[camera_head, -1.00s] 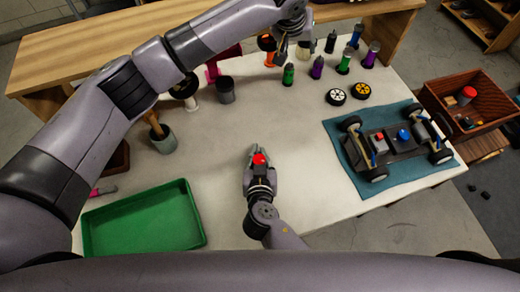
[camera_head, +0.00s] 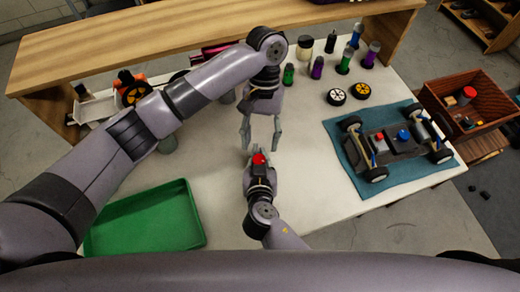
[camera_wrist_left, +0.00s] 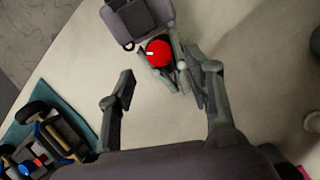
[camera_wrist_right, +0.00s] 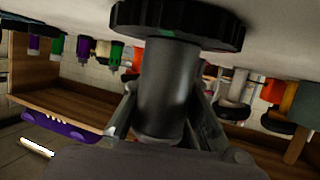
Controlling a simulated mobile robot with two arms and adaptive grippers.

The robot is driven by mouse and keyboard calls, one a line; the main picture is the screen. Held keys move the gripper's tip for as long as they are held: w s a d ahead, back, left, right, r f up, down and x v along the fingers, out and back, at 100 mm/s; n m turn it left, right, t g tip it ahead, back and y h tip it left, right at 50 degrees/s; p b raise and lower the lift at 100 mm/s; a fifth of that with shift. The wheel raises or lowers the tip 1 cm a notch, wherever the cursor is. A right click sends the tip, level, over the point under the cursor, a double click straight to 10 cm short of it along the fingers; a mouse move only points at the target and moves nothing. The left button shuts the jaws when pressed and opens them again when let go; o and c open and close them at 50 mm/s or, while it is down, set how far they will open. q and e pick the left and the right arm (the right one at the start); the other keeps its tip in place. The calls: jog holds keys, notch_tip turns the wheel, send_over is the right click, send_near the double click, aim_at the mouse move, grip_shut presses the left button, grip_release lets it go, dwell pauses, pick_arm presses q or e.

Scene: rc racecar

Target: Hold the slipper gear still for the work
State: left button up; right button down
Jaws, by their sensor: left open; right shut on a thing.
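My right gripper (camera_head: 257,163) is shut on an upright dark cylinder (camera_wrist_right: 168,90) with a wide toothed disc (camera_wrist_right: 180,18), probably the slipper gear. The right wrist picture is upside down, so the disc is at the lower end, close to the table top. A round red top (camera_head: 259,159) shows between the right fingers; it also shows in the left wrist view (camera_wrist_left: 158,53). My left gripper (camera_head: 261,138) is open and empty, just behind the right one, pointing down toward it. In the left wrist view its fingers (camera_wrist_left: 168,92) are spread, with the red top beyond them.
A green tray (camera_head: 150,245) lies at front left. A car chassis (camera_head: 395,143) rests on a teal mat (camera_head: 350,172) at right. Two wheels (camera_head: 348,93) and several bottles (camera_head: 317,67) stand behind. A brown crate (camera_head: 430,97) is beyond the right edge. White table around the right gripper is clear.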

aim_at(260, 157)
pick_arm(q)
jog(key=shift+x, duration=2.15)
